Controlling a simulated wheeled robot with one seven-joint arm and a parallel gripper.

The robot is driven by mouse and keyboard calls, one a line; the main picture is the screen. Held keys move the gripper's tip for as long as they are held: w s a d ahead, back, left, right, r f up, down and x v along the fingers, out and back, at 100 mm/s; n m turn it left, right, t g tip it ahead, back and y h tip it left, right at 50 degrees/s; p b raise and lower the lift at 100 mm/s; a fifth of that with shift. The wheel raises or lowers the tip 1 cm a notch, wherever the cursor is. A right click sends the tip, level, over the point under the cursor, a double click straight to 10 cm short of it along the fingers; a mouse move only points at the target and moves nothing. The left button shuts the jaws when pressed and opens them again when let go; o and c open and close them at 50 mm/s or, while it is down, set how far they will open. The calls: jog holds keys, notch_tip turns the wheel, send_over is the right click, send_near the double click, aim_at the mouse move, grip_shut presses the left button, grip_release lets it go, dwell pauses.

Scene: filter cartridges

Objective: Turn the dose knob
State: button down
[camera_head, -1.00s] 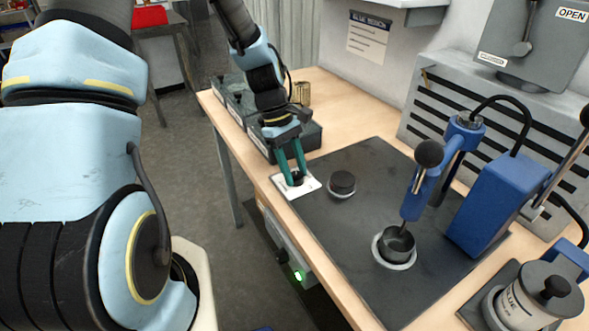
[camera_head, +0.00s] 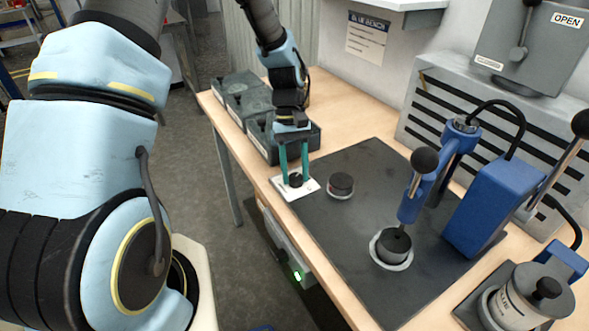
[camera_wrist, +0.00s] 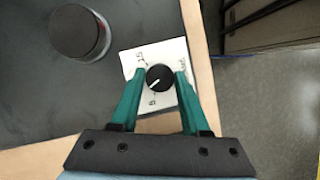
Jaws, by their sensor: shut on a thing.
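The dose knob (camera_wrist: 159,78) is a small round black knob with a white pointer line, on a white square plate (camera_wrist: 134,61) with printed marks. In the wrist view its pointer aims down and left, toward a mark at the lower left. My gripper (camera_wrist: 154,76) has two green fingers, one on each side of the knob, shut on it. In the head view the knob (camera_head: 295,180) sits at the bench's front edge, between the fingertips of my gripper (camera_head: 294,179). The fingers come down from above and hide part of the plate.
A black round cap (camera_head: 340,185) stands on the dark mat (camera_head: 350,240), just right of the plate. A blue lever press (camera_head: 425,185) stands over a black cup (camera_head: 394,246) farther right. Grey bins (camera_head: 240,95) line the bench's back left. A labelled canister (camera_head: 528,298) stands at lower right.

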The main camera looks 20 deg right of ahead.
jog(key=m+y, duration=0.1)
jog(key=m, duration=0.3)
jog(key=shift+d+m+t+y, duration=0.15)
jog(key=shift+m+t+y, duration=0.25)
dwell(0.4)
jog(key=shift+c, duration=1.9)
grip_release()
jog(key=shift+r, duration=0.15)
jog(key=b+v, duration=0.2)
jog(key=v, duration=0.8)
jog(key=shift+r+b, duration=0.3)
jog(key=shift+w+d, duration=0.1)
jog(key=shift+d, duration=0.05)
jog(key=s+a+n+t+h, duration=0.1)
jog(key=a+n+t, duration=0.1)
jog(key=a, duration=1.2)
jog(key=s+a+r+n+t+h, duration=0.1)
jog(key=s+a+n+t, duration=0.1)
jog(key=a, duration=1.2)
jog(key=shift+a+r+n+t+h, duration=0.2)
jog(key=shift+r+n+t+h, duration=0.1)
jog(key=shift+n+t, duration=0.35)
